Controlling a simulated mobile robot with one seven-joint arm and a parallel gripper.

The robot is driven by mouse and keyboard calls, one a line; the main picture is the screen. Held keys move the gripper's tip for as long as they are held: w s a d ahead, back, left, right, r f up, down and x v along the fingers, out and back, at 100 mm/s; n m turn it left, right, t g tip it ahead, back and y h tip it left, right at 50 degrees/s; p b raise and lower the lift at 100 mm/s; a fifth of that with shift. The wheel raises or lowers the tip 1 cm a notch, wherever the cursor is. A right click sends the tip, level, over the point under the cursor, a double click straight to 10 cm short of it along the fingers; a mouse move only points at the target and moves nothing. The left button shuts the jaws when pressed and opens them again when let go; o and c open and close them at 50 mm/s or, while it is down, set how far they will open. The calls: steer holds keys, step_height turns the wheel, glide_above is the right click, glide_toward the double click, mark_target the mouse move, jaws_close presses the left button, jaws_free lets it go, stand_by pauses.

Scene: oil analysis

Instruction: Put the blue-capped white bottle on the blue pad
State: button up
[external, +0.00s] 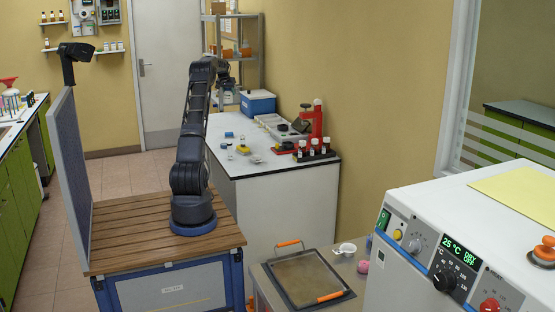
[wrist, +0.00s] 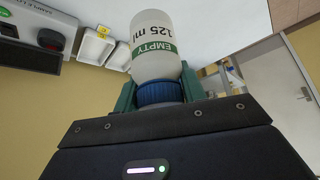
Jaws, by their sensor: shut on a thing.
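The blue-capped white bottle (wrist: 153,50) is in my gripper (wrist: 158,88) in the wrist view. The teal fingers are shut on either side of its blue cap, and the label reads "EMPTY 125 ml". The bottle extends beyond the fingertips, and the white bench top shows behind it. In the external view my gripper (external: 223,72) is raised over the far part of the white bench (external: 285,170). The bottle is too small or hidden to make out there. I cannot make out the blue pad in either view.
The bench carries small vials (external: 229,138), a yellow item (external: 243,148), a rack of red-capped bottles (external: 315,149), a red device (external: 315,120) and a blue box (external: 257,102). A shelf unit (external: 260,50) stands behind. White trays (wrist: 97,47) show in the wrist view.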

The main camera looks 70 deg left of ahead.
steer(key=shift+s+a, duration=0.2)
steer(key=shift+a, duration=0.1)
step_height(320, 180, down, 20)
steer(key=shift+r, duration=0.1)
stand_by(0.3)
steer(key=o, duration=0.9)
steer(key=shift+o, duration=0.2)
steer(key=shift+s+r, duration=0.1)
steer(key=shift+r, duration=0.1)
steer(key=v, duration=1.1)
steer(key=shift+d+r, duration=0.25)
